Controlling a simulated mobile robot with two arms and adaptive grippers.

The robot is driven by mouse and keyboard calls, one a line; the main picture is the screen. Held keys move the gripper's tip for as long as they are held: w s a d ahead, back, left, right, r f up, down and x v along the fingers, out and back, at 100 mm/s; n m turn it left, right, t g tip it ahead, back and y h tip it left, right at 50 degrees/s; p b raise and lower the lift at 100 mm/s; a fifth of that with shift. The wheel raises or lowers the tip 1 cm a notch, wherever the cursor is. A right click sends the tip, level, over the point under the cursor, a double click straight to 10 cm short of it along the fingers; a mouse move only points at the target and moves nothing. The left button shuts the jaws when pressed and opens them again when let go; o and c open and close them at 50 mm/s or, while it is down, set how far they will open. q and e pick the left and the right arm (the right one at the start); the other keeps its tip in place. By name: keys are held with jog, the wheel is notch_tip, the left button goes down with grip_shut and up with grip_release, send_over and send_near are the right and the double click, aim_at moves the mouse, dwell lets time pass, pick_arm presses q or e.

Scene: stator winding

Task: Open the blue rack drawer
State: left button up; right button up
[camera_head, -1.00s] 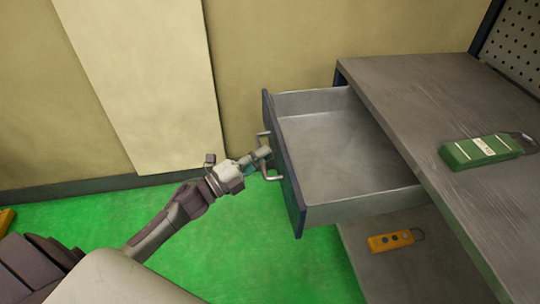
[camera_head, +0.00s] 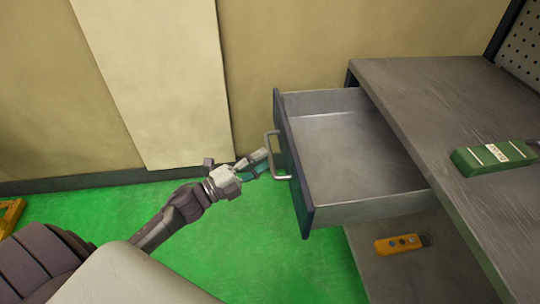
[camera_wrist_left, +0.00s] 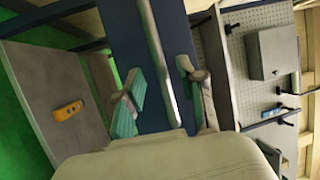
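The rack drawer (camera_head: 350,165) is pulled well out; its grey inside is empty. Its dark blue front (camera_head: 292,165) faces left and carries a pale bar handle (camera_head: 271,157). My left gripper (camera_head: 256,162) is just left of the handle. In the left wrist view, its two fingers (camera_wrist_left: 163,100) with teal pads are spread apart, with the handle bar (camera_wrist_left: 158,60) showing between them. The fingers do not appear closed on the bar; whether either touches it, I cannot tell. My right gripper is not in view.
A grey worktop (camera_head: 430,110) is above the drawer, with a green device (camera_head: 490,157) on it. A yellow-orange device (camera_head: 402,243) lies on the lower shelf (camera_head: 425,275). A wall with a pale panel (camera_head: 160,80) stands behind. Green floor (camera_head: 260,260) is clear left of the drawer.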

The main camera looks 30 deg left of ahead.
pick_arm(q)
jog(key=v, duration=0.8)
jog(key=shift+s+a, duration=0.15)
jog(key=shift+s, duration=0.15)
